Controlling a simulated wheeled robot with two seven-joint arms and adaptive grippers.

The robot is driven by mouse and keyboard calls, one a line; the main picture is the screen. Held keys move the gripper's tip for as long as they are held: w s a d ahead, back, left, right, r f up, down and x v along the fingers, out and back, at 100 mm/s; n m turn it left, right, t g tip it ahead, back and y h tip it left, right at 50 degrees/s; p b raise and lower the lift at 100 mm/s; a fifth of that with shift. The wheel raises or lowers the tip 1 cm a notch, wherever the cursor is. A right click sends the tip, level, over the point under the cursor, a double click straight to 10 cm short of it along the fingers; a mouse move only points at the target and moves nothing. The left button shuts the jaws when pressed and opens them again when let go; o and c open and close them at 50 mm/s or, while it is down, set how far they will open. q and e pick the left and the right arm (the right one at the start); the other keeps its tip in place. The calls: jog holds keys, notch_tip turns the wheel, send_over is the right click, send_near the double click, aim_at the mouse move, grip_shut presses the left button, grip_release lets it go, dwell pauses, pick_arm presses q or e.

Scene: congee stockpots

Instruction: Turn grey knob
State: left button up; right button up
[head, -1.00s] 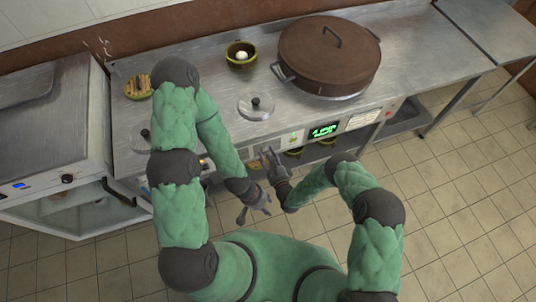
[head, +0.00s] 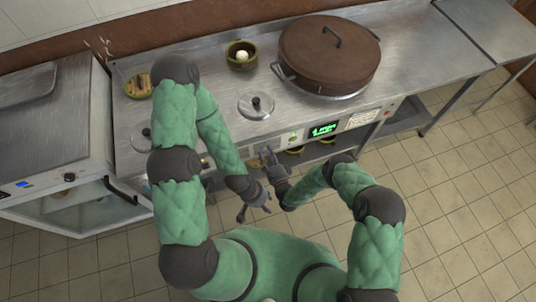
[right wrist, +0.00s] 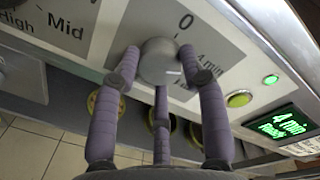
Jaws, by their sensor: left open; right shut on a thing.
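The grey knob (right wrist: 160,62) is on the front panel in the right wrist view, beside a dial printed with 0 and 4 min. A pale mark on its face points to the lower right. My right gripper (right wrist: 162,72) is shut on the knob, with its purple fingers around the rim. In the head view the right gripper (head: 267,154) is at the counter's front panel and hides the knob. My left gripper (head: 254,207) is open and empty below and left of it, away from the panel.
A green-lit display (right wrist: 284,125) reads 4 min, beside a yellow-green button (right wrist: 239,99). Another dial, marked Mid, is at the left. A large brown lidded pot (head: 330,60), a small lid (head: 256,108) and green bowls stand on the counter (head: 200,45).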

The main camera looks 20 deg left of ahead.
jog(key=shift+a+r, duration=0.1)
jog(key=o, duration=1.1)
jog(key=shift+o, duration=0.2)
jog(key=shift+s+d, duration=0.35)
jog(key=shift+s, duration=0.05)
jog(key=v, duration=1.1)
jog(key=shift+a, duration=0.1)
